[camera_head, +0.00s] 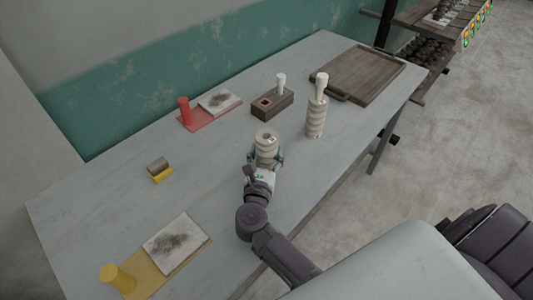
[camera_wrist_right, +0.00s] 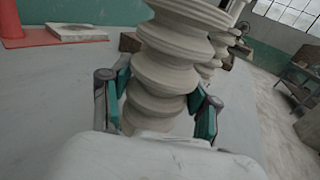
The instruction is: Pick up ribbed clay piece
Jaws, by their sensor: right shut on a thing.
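The ribbed clay piece (camera_head: 266,140) is pale and stacked in rounded rings, with a dark mark on its top. It stands upright near the middle of the table in the head view. My right gripper (camera_head: 266,158) is around its lower part. In the right wrist view the clay piece (camera_wrist_right: 165,70) fills the middle, between the green-padded fingers of my right gripper (camera_wrist_right: 160,105), which is shut on it. Its base is hidden behind the gripper's body, so I cannot tell whether it touches the table. My left gripper is not in view.
A second, taller ribbed piece (camera_head: 316,117) stands to the right. Behind are a brown block (camera_head: 272,107), a wooden tray (camera_head: 362,73) and a red board (camera_head: 211,118). A yellow board (camera_head: 160,281) and a small yellow block (camera_head: 160,175) lie left.

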